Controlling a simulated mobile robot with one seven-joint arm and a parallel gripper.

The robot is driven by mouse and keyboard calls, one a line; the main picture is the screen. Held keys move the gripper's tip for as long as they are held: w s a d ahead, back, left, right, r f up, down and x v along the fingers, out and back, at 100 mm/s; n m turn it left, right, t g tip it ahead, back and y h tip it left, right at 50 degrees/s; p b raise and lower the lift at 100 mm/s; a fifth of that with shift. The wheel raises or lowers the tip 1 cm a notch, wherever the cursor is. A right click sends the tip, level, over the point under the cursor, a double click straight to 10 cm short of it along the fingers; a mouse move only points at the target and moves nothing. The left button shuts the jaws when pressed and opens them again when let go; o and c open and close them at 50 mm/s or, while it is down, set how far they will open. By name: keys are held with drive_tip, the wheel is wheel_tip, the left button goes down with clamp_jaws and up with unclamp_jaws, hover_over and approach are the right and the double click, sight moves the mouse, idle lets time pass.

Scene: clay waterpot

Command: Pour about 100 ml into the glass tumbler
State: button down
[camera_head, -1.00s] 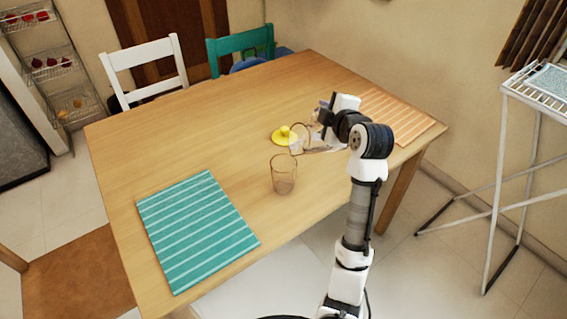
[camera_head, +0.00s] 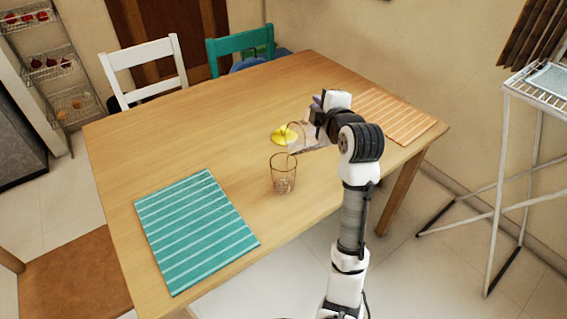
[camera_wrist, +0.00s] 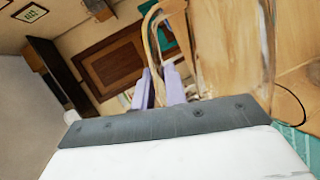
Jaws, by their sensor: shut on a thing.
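The clear glass tumbler (camera_head: 283,178) stands upright near the table's front edge; pale, broken reflections show in its lower part, and I cannot tell its water level. My gripper (camera_head: 318,108) is beyond and to the right of it, shut on the handle of a clear jug (camera_head: 306,138). The wrist view shows the purple fingers (camera_wrist: 163,88) around the handle, with the clear jug wall (camera_wrist: 235,50) to the right. I cannot make out a stream. A yellow lid (camera_head: 284,134) lies behind the tumbler.
A teal striped mat (camera_head: 195,230) lies at the left front and an orange striped mat (camera_head: 398,117) at the right back of the wooden table (camera_head: 190,135).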

drive_tip(key=shift+s+a+r+n+b, duration=0.45)
drive_tip(key=shift+s+a+b, duration=0.15)
drive_tip(key=shift+a, duration=0.15)
idle(1.6)
drive_tip(key=d+p, duration=0.1)
drive_tip(key=w+d+m+p, duration=0.1)
drive_tip(key=w+d+p, duration=0.1)
drive_tip(key=shift+w+d+f+m+p, duration=0.1)
drive_tip(key=shift+f+m+p, duration=0.2)
drive_tip(key=shift+m+p, duration=0.1)
drive_tip(key=shift+w+d+f+m+g+y, duration=0.1)
drive_tip(key=shift+d+f+m+g+y, duration=0.1)
drive_tip(key=shift+f, duration=0.2)
drive_tip(key=shift+w+d+f+m+g+y, duration=0.1)
drive_tip(key=shift+f+g, duration=0.1)
drive_tip(key=shift+f, duration=0.2)
drive_tip(key=shift+w+d+f+m+y, duration=0.15)
drive_tip(key=shift+d+f+m, duration=0.1)
drive_tip(key=shift+f, duration=0.1)
drive_tip(key=shift+w+d+f+m+y, duration=0.1)
drive_tip(key=shift+f+m+y, duration=0.1)
drive_tip(key=shift+f, duration=0.15)
drive_tip(key=shift+g, duration=0.3)
